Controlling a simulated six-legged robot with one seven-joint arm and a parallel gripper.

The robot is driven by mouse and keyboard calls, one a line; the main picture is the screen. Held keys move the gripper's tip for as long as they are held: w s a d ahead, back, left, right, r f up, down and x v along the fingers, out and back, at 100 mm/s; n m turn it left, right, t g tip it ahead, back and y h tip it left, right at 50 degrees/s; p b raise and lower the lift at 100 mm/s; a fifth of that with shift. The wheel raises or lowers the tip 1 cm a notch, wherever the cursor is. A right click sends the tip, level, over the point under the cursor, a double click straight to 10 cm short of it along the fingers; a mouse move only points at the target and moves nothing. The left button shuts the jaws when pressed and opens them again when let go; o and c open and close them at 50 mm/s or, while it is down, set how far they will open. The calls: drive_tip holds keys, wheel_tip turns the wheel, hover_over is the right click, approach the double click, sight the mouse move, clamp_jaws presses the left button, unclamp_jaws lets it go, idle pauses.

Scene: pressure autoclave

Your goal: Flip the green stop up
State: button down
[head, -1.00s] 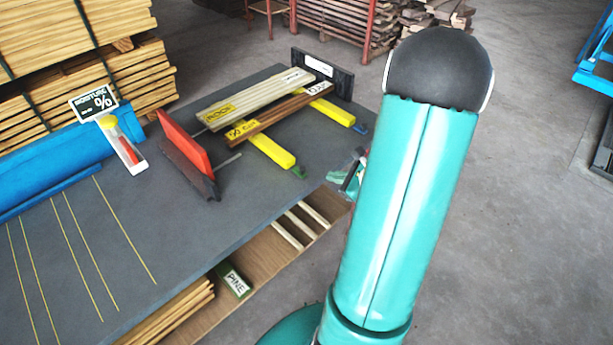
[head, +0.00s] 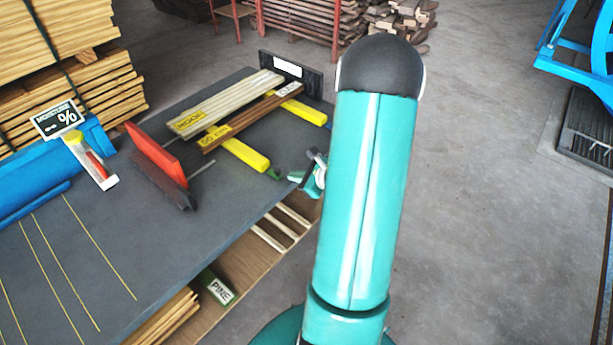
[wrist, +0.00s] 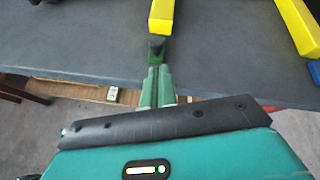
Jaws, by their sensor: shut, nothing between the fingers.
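The green stop (head: 274,173) is a small dark green piece at the near end of the left yellow bar (head: 244,155), at the table's edge. In the wrist view the stop (wrist: 157,46) sits just beyond my fingertips and looks low, below the bar's top. Whether it is flipped down flat I cannot tell. My gripper (wrist: 158,70) is shut and empty, its two green fingers together and pointing at the stop. Contact with the stop is not clear. In the head view my gripper (head: 302,176) is just right of the stop, partly hidden by my arm.
A second yellow bar (wrist: 297,25) with a blue stop (wrist: 315,70) is to the right. Boards lie across both bars. A red fence (head: 157,155) stands left on the grey table (head: 100,225). A shelf with a PINE block (head: 217,288) is below.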

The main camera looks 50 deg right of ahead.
sight(281, 175)
drive_tip(key=shift+x, duration=1.65)
